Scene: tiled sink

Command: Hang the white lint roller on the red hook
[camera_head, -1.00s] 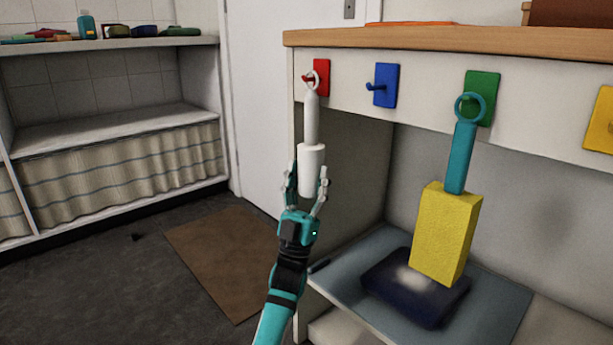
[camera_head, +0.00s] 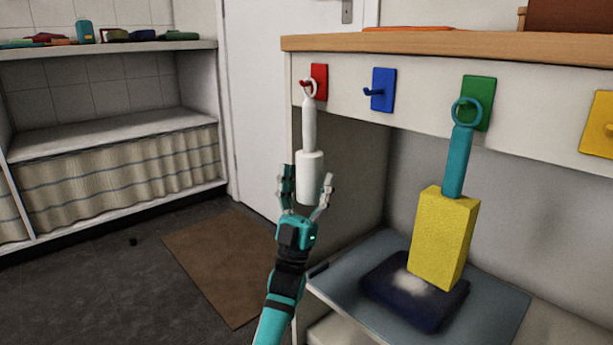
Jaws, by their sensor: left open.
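The white lint roller (camera_head: 309,178) hangs upright with its ring at the red hook (camera_head: 319,82) on the counter's front panel. The hook's peg appears to pass through the ring. My left gripper (camera_head: 306,192) is open, with its fingers to either side of the roller's lower end; whether a finger touches it I cannot tell. My right gripper is not in view.
A blue hook (camera_head: 383,90) is right of the red one. A teal-handled yellow sponge (camera_head: 444,240) hangs from the green hook (camera_head: 484,92) above a dark pad (camera_head: 380,280). A yellow hook (camera_head: 598,135) is far right. A brown mat (camera_head: 220,262) lies on the floor.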

